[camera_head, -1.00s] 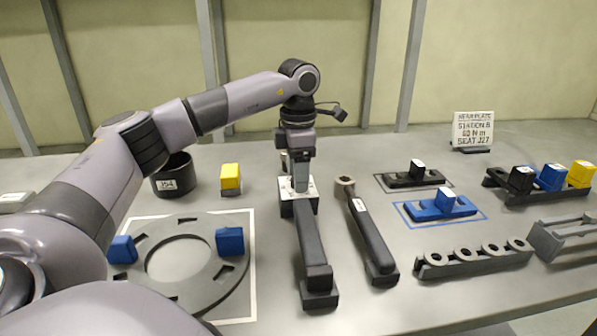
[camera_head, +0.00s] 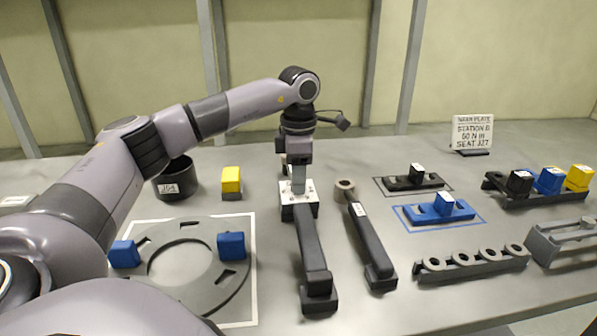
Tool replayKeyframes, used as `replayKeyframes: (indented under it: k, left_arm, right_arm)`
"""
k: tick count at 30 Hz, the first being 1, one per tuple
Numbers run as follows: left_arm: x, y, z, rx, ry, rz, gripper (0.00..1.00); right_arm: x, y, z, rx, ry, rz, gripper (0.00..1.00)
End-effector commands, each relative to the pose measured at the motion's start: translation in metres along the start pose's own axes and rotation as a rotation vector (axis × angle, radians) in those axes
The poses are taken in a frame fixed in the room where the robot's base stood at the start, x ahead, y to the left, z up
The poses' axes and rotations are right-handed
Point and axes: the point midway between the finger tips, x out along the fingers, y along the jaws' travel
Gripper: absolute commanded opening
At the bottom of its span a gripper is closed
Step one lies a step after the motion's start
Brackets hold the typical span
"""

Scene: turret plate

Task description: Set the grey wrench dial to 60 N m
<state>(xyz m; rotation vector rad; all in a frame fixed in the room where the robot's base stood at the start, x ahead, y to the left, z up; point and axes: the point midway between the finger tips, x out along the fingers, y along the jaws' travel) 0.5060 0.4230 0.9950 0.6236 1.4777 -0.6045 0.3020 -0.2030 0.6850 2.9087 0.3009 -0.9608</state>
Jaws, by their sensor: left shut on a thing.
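The grey wrench (camera_head: 311,250) lies lengthwise on the bench, near the middle of the picture. Its white-topped dial block (camera_head: 299,208) is at the far end. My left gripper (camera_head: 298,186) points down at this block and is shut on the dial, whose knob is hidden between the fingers. The dial's setting is too small to read. My right gripper is out of view.
A second dark wrench (camera_head: 370,245) with a ring head lies close on the right. A ring plate (camera_head: 205,292) with blue blocks lies left, with a yellow block (camera_head: 231,180) and a black cup (camera_head: 175,180) behind. A sign (camera_head: 472,132) stands back right.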

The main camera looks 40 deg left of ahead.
Motion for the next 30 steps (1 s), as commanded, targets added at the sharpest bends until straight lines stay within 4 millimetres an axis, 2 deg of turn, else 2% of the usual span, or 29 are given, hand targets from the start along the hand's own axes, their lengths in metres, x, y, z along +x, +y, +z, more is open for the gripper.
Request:
replayKeyframes:
  k: [3,12,21,30]
  left_arm:
    - [-0.004,0.000,0.000,0.097,-0.001,0.000,0.01]
    - [-0.004,-0.001,0.000,0.381,-0.006,0.001,0.01]
    - [-0.003,-0.001,0.000,0.641,-0.011,0.004,0.01]
    - [-0.002,-0.001,0.000,0.812,-0.012,0.004,0.01]
  right_arm:
    - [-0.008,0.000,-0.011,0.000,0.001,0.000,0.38]
    - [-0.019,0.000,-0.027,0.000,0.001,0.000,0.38]
    - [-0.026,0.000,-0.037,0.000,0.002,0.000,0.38]
    - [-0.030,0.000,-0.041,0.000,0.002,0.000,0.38]
